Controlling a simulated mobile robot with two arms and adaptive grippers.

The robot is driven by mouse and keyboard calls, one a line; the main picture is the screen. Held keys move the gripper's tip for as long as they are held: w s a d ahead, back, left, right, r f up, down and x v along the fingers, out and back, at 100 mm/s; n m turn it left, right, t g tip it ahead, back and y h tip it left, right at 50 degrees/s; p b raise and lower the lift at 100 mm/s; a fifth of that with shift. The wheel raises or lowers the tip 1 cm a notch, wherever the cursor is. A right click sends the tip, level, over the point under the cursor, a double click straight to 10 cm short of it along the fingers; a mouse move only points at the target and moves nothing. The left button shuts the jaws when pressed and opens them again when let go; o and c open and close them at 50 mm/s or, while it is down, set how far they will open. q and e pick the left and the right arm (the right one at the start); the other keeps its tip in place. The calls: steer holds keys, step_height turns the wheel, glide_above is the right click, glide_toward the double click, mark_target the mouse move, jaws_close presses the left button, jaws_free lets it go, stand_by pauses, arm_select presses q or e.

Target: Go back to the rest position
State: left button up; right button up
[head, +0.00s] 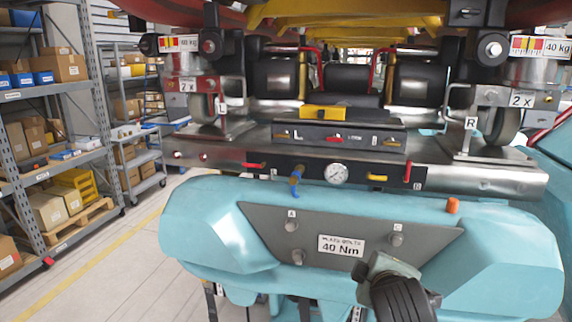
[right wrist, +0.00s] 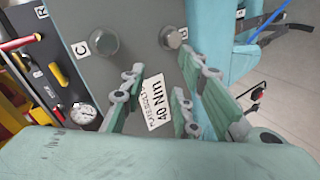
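My right gripper (head: 366,268) is in front of the lower right of a grey plate (head: 330,225) on the teal car front. In the right wrist view my right gripper (right wrist: 165,85) has its fingers apart, with nothing held between them. The plate's label reads 40 Nm (head: 341,246). Bolts show at upper left (head: 291,225), lower left (head: 298,257) and upper right (head: 397,239); the lower right corner is partly hidden by my gripper in the head view. Two bolt heads (right wrist: 103,42) also show in the right wrist view. My left gripper is not in view.
Above the teal front (head: 210,220) are a panel with a gauge (head: 337,174) and colored levers, and a metal beam with wheels. An orange cap (head: 453,206) stands on the teal top at right. Shelves (head: 60,150) with boxes stand left; floor between is clear.

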steer(key=s+f+m+g+y, duration=0.1)
steer(key=s+f+m+g, duration=0.3)
steer(key=s+f, duration=1.05)
steer(key=s+f+m+g+y, duration=0.1)
steer(key=s+f+m+g, duration=0.15)
steer(key=s+f, duration=0.55)
steer(key=s+f+m+g+y, duration=0.1)
steer(key=s+f+m+g, duration=0.2)
steer(key=s, duration=0.9)
steer(key=s+f+b+x, duration=0.1)
steer(key=s+b+x, duration=0.3)
steer(key=x, duration=1.2)
steer(key=s+d+f+b+x, duration=0.1)
steer(key=s+b+x, duration=0.2)
steer(key=x, duration=1.2)
steer(key=s+d+f+g+b, duration=0.1)
steer(key=s+f+b, duration=0.2)
steer(key=s+f, duration=0.6)
steer(key=s+d+f+b, duration=0.1)
steer(key=s+f+b, duration=0.3)
steer(key=s+f, duration=0.5)
step_height(320, 180, down, 8)
steer(key=shift+s+r+g, duration=0.2)
steer(key=shift+s+g, duration=0.15)
steer(key=shift+s, duration=0.05)
steer(key=shift+s, duration=0.1)
